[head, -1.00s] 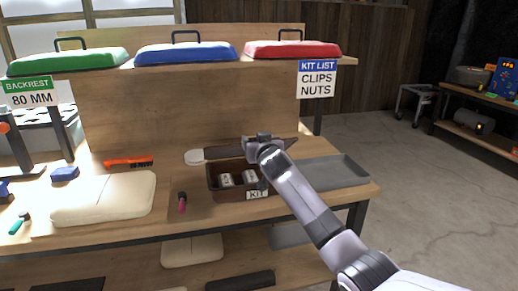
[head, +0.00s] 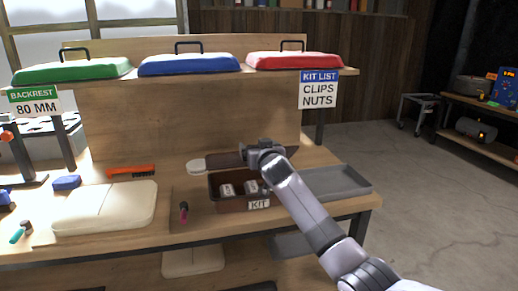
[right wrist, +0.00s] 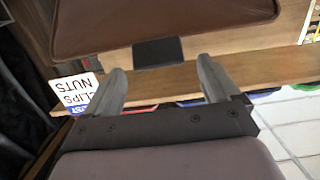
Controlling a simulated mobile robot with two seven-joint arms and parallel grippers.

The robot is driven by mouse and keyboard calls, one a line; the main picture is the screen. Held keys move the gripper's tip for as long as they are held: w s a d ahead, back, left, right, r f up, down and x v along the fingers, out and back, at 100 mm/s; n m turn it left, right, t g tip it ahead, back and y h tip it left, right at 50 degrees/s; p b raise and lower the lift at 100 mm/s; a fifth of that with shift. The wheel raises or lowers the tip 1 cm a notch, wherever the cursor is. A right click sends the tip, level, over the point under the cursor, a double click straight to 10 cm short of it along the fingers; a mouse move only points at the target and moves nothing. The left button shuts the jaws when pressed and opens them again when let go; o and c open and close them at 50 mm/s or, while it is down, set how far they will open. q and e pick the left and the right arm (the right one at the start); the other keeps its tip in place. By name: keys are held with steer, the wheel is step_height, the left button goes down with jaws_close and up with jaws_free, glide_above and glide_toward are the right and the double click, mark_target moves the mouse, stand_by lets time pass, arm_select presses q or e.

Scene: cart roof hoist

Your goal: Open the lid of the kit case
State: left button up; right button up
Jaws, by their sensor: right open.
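The kit case (head: 231,204) is a brown box with a KIT label on its front, standing on the bench. Its top is open, and two pale items (head: 228,190) show inside. The brown lid (head: 222,160) stands back behind the box; its exact angle is hard to tell. My right gripper (head: 264,152) is over the rear right of the case, in front of the lid, partly hiding it. In the right wrist view the open fingers (right wrist: 160,72) are empty, just short of a dark tab (right wrist: 158,52) on the edge of the brown lid (right wrist: 165,20). My left gripper is out of view.
A grey tray (head: 338,182) lies right of the case. A white round object (head: 196,166), a pink-and-black tool (head: 184,212) and a cream cushion (head: 106,207) are to its left. A shelf with green, blue and red pads (head: 295,62) overhangs the back.

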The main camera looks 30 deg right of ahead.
steer(key=shift+s, duration=0.1)
steer(key=v, duration=0.7)
stand_by(0.7)
